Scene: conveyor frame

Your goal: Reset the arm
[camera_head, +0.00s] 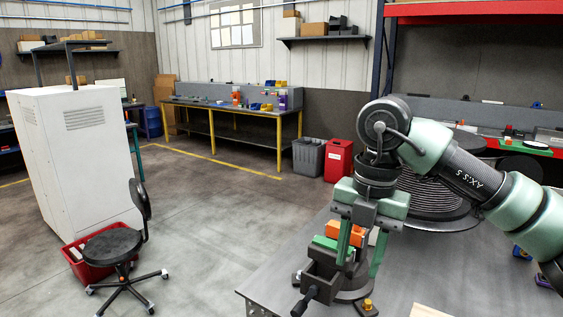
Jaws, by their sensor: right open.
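My right arm comes in from the right. Its gripper (362,245) points down over the bench vise (322,272), with its green fingers apart. An orange block (355,230) shows between and behind the fingers, and a green piece (326,243) lies on top of the vise jaws. I cannot tell whether the fingers touch either of them. My left gripper is not in view.
The vise stands on a grey table (290,252). A ribbed round stack (437,200) is behind my right arm. A stool (112,245), a red crate (82,262) and a white cabinet (82,150) stand at the left. The floor between is clear.

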